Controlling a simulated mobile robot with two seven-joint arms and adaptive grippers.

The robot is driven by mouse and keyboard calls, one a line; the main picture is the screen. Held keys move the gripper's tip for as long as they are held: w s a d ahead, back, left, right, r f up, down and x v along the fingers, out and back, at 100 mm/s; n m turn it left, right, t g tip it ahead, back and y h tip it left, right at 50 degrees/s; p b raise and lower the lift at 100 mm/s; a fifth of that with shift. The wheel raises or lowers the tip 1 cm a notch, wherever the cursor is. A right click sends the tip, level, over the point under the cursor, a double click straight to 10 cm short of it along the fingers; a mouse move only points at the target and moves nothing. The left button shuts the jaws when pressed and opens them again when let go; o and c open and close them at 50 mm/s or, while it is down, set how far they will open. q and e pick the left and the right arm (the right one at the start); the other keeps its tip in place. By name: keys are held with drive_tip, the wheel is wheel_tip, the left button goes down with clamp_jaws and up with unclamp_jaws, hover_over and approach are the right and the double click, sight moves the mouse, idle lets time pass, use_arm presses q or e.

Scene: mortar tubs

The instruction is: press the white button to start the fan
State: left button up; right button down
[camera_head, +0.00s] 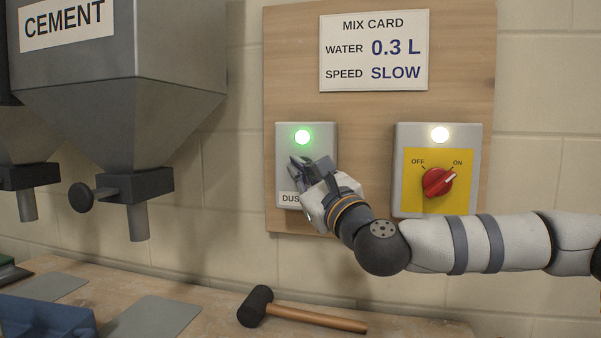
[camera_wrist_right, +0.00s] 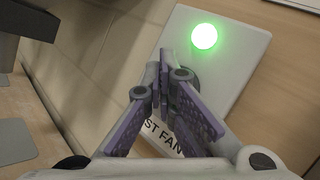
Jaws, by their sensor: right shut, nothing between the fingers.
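The grey fan box (camera_head: 284,146) is on the wooden wall board, with a green lamp (camera_head: 302,137) lit at its top. Its label, partly covered, reads "DUS" in the head view and "ST FAN" in the right wrist view. My right gripper (camera_head: 297,164) is in front of the box, below the lamp, shut and empty. In the right wrist view its closed fingertips (camera_wrist_right: 164,60) overlap a dark round part (camera_wrist_right: 194,88) on the box face. The white button itself is hidden behind the fingers; I cannot tell whether they touch it. My left gripper is not in view.
A cement hopper (camera_head: 135,95) hangs at left. A mallet (camera_head: 310,317) and a blue tub (camera_head: 45,315) are on the bench.

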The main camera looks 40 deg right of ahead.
drive_tip(key=shift+a, duration=0.1)
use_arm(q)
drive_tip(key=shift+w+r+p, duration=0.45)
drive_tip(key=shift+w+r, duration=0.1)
use_arm(e)
drive_tip(key=s+a, duration=0.4)
drive_tip(key=shift+a, duration=0.25)
